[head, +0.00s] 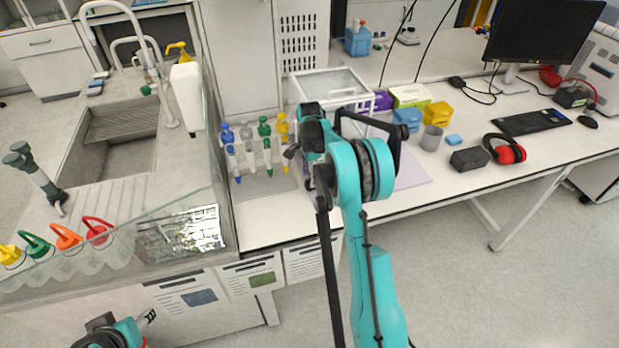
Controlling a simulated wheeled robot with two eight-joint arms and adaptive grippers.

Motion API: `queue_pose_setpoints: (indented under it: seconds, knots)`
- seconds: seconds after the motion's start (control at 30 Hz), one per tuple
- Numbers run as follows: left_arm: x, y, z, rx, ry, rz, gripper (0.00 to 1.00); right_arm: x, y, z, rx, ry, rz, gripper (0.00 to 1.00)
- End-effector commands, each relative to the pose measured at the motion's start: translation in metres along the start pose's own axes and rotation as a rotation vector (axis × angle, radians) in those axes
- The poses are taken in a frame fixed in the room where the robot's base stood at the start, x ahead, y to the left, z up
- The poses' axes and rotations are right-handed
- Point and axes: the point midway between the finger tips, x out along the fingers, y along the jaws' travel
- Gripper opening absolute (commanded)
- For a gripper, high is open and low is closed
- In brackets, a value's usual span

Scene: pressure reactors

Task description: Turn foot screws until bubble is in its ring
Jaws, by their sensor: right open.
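No foot screw, bubble or ring can be made out in the head view. A clear-walled box with a white frame (332,84) stands on the bench behind my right arm, possibly the instrument; its lower part is hidden by the arm. My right gripper (300,168) is over the bench front, just right of the pipette stand, mostly hidden by its own wrist; it is open, and I see nothing held. My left gripper (146,320) is low at the bottom left, in front of the bench and apart from it; its jaws are unclear.
Several coloured pipettes (264,146) stand close left of my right gripper. A glass partition and sink (118,150) lie further left. Right of my arm are a grey cup (431,138), yellow box (438,113), black block (469,158) and red earmuffs (508,152). The bench front at right is clear.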

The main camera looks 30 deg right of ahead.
Motion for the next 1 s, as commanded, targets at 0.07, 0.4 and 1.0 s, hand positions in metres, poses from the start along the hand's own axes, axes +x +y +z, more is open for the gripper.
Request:
queue_pose_setpoints:
  seconds: [0.07, 0.4, 1.0]
  knots:
    - [0.000, 0.000, 0.000, 0.000, 0.000, 0.000, 0.47, -0.016, 0.000, 0.000, 0.000, 0.000, 0.000, 0.47]
    - [0.000, 0.000, 0.000, 0.000, 0.000, 0.000, 0.47, -0.085, 0.000, 0.000, 0.000, 0.000, 0.000, 0.47]
    - [0.000, 0.000, 0.000, 0.000, 0.000, 0.000, 0.47, -0.104, 0.000, 0.000, 0.000, 0.000, 0.000, 0.47]
